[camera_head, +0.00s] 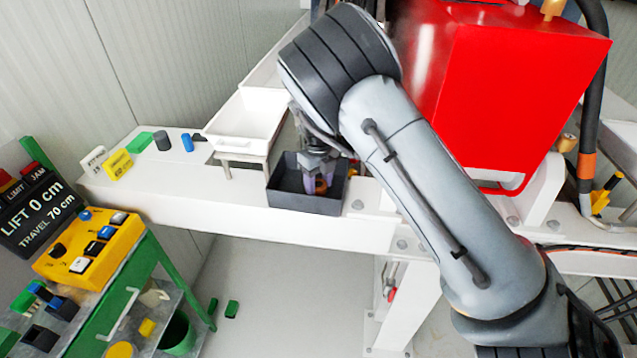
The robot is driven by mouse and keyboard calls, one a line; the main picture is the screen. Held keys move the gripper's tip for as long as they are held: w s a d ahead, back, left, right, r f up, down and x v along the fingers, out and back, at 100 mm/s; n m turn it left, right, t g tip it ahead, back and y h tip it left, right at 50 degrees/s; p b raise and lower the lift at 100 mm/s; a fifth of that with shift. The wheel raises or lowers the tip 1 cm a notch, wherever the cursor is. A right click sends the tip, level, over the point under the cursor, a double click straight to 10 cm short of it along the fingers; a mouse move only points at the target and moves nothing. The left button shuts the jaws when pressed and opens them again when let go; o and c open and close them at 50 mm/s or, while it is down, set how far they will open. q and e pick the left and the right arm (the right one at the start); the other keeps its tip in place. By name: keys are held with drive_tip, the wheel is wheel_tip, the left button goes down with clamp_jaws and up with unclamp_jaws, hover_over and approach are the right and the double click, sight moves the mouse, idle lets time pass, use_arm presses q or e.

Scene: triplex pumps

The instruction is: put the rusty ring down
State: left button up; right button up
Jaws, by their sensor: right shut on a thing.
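My right gripper (317,175) points down into a dark grey open box (303,202) on the white bench. It is shut on a small orange-brown thing, which looks like the rusty ring (321,187). The ring shows only in part between the fingers, inside the outline of the box. I cannot tell whether it touches the box floor. My arm hides part of the space behind the box. My left gripper is not in view.
White trays (241,128) stand behind the box. Blue and grey cylinders (187,142) and a green block stand at the bench's left. A large red housing (500,90) is at right. A yellow control box (88,245) sits on a green cart at lower left.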

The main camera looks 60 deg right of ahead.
sight(318, 184)
drive_tip(key=shift+f, duration=0.1)
drive_tip(key=shift+f, duration=0.5)
drive_tip(key=o, duration=1.1)
drive_tip(key=shift+r, duration=0.1)
wheel_tip(318, 184, up, 13)
drive_tip(key=shift+p, duration=0.7)
